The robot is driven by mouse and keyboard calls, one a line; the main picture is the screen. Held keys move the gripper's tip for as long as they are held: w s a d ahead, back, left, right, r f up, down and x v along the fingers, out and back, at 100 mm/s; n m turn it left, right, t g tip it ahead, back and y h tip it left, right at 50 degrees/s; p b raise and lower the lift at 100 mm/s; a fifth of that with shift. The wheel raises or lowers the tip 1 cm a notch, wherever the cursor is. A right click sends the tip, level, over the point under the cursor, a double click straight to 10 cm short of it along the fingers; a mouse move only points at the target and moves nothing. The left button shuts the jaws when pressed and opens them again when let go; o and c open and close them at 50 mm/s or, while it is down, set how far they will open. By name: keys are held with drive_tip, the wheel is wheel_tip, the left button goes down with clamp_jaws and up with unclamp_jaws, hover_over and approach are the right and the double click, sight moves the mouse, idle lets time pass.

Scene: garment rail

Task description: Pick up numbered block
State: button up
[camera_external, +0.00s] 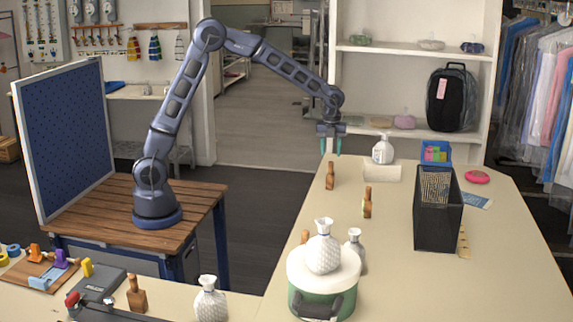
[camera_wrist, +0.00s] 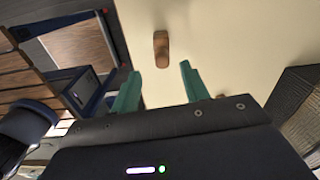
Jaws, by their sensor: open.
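No number is legible on any object, so I cannot tell which one is the numbered block. Small brown wooden pieces with narrow upper ends stand on the long cream table: one near its left edge (camera_external: 330,178), one farther right (camera_external: 367,205), and one mostly hidden behind the green-and-white pot. Another stands at the front left (camera_external: 137,296). My gripper (camera_external: 331,147) is open and empty, pointing down above the table's far left edge. In the wrist view, a wooden piece (camera_wrist: 161,50) lies ahead, between and beyond the green fingertips (camera_wrist: 158,74), apart from them.
A black mesh bin (camera_external: 437,215) stands on the right of the table. White bottles (camera_external: 383,151) and a blue box of coloured items (camera_external: 436,150) are at the back. The pot (camera_external: 312,299) stands in front, with a patterned bottle on its lid. Shelves (camera_external: 410,53) rise behind.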

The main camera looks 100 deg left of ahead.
sight(331, 174)
drive_tip(key=shift+w+d+f, duration=0.1)
drive_tip(key=shift+f, duration=1.5)
drive_tip(key=shift+w+d+f, duration=0.1)
drive_tip(key=shift+f, duration=1.45)
clamp_jaws()
